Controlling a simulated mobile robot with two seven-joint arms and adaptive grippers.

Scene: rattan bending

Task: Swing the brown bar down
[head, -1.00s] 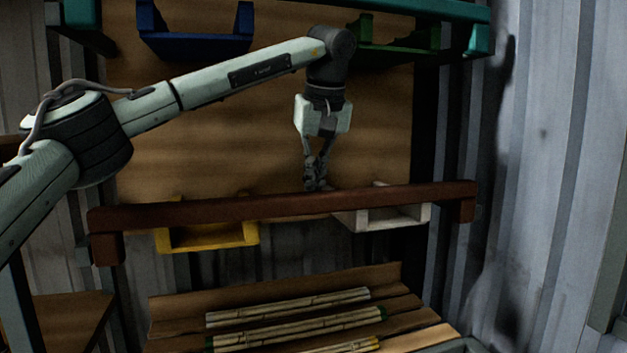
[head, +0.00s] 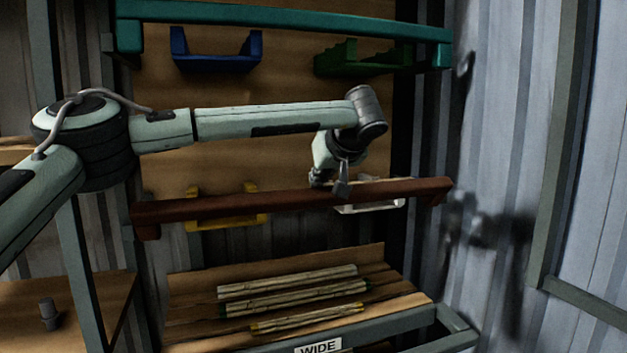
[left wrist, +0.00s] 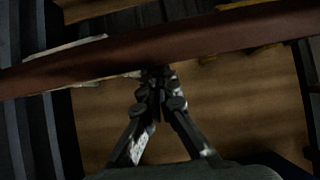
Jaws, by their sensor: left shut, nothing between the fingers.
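The brown bar (head: 235,204) runs across the rack in the head view, nearly level, with a short downturned arm at each end. It also crosses the upper part of the left wrist view (left wrist: 215,36). My left gripper (head: 331,186) is at the bar, right of its middle, with its fingers angled down. In the left wrist view the fingertips (left wrist: 157,74) are together with nothing between them and meet the bar's lower edge in the picture. I cannot tell whether they touch it. My right gripper is not in view.
A teal bar (head: 290,25) spans above, with a blue holder (head: 215,62) and a green holder (head: 365,64). A yellow holder (head: 228,221) and a white holder (head: 370,208) sit behind the brown bar. Rattan poles (head: 290,281) lie on the wooden shelf below, above a "WIDE" label (head: 318,347).

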